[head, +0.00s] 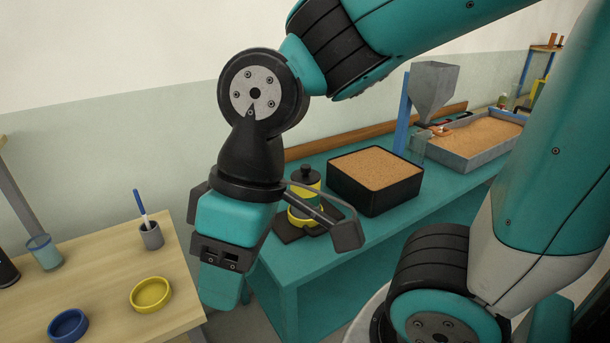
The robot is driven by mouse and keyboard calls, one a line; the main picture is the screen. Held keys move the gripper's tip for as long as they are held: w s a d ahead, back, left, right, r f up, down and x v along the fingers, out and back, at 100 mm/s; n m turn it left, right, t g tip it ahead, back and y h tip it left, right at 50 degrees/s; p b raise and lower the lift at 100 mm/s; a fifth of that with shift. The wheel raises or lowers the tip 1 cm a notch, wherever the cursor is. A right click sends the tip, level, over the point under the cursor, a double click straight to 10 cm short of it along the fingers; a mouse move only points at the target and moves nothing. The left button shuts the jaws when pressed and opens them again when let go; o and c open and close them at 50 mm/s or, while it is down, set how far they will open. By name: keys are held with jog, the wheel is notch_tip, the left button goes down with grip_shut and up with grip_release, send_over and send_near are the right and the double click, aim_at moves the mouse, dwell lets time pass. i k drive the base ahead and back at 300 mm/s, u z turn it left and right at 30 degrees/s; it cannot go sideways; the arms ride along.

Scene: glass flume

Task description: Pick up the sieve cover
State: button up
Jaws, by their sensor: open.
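A dark round lid with a knob on top (305,177), which looks to be the sieve cover, sits on a small yellow-and-dark stack (298,216) on the teal bench. A dark base plate shows under the stack. My gripper (220,285) hangs pointing down in front of the bench, left of the stack and nearer the camera. It is open, with nothing seen in it, though its fingertips are hard to make out from this side. A grey bar and block on my wrist hide part of the stack, but the lid's top and knob show.
A black tray of sand (374,180) stands right of the stack on the teal bench (330,257). Farther right are a grey hopper (433,88) and a sand-filled trough (480,135). The left wooden table holds a yellow dish (151,295), a blue dish (68,325) and cups.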

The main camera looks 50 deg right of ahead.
aim_at(306, 175)
jog(key=z, duration=0.45)
jog(key=i, duration=0.85)
jog(key=u, duration=0.1)
